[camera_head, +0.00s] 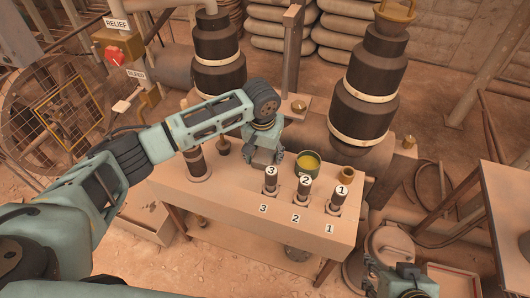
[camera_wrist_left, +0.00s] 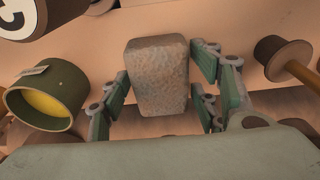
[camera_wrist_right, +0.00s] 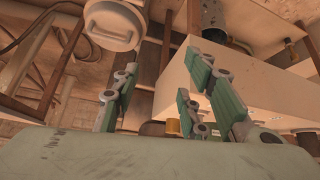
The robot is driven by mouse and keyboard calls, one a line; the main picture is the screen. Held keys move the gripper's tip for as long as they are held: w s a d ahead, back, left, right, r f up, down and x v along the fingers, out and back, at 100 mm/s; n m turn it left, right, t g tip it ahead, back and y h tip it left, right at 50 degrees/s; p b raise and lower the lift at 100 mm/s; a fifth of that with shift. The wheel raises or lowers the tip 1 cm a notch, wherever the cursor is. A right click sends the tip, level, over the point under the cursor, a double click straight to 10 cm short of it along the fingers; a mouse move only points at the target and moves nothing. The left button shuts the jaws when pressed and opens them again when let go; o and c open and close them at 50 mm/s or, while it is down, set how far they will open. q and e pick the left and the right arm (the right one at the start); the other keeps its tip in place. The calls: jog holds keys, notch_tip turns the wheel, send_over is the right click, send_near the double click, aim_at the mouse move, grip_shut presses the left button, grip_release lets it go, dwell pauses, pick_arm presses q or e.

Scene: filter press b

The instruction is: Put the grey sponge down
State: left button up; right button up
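The grey sponge (camera_wrist_left: 157,75) is a rough block between the fingers of my left gripper (camera_wrist_left: 160,85) in the left wrist view. In the head view my left gripper (camera_head: 264,158) points down over the back part of the table (camera_head: 232,200), left of the green pot; the sponge is hidden there. How far the sponge is above the tabletop cannot be told. My right gripper (camera_wrist_right: 155,95) is open and empty in the right wrist view, away from the tabletop.
The green pot with yellow contents (camera_head: 307,163) stands close right of my left gripper. Several numbered dark cylinders, such as 2 (camera_head: 304,187), stand along the front. A brown spool-shaped piece (camera_wrist_left: 272,57) is on the other side. Bare tabletop shows at the front left.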

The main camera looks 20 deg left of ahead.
aim_at(265, 152)
pick_arm(q)
jog(key=shift+o, duration=0.4)
pick_arm(e)
jog(key=shift+w, duration=0.1)
pick_arm(q)
jog(key=shift+r, duration=0.35)
jog(key=r+p, duration=0.1)
jog(key=r, duration=0.2)
jog(key=shift+s, duration=0.2)
jog(key=r, duration=0.2)
jog(key=r+p, duration=0.1)
jog(key=r, duration=0.1)
jog(key=s+r+p, duration=0.1)
jog(key=r, duration=0.2)
jog(key=shift+s+r+p, duration=0.2)
jog(key=shift+r+p, duration=0.1)
jog(key=shift+r, duration=0.4)
pick_arm(e)
jog(key=s+d+g, duration=0.2)
jog(key=s+g, duration=0.1)
jog(key=s, duration=0.3)
jog(key=shift+s+f+g+h, duration=0.3)
jog(key=shift+f+h, duration=0.1)
jog(key=shift+f, duration=0.05)
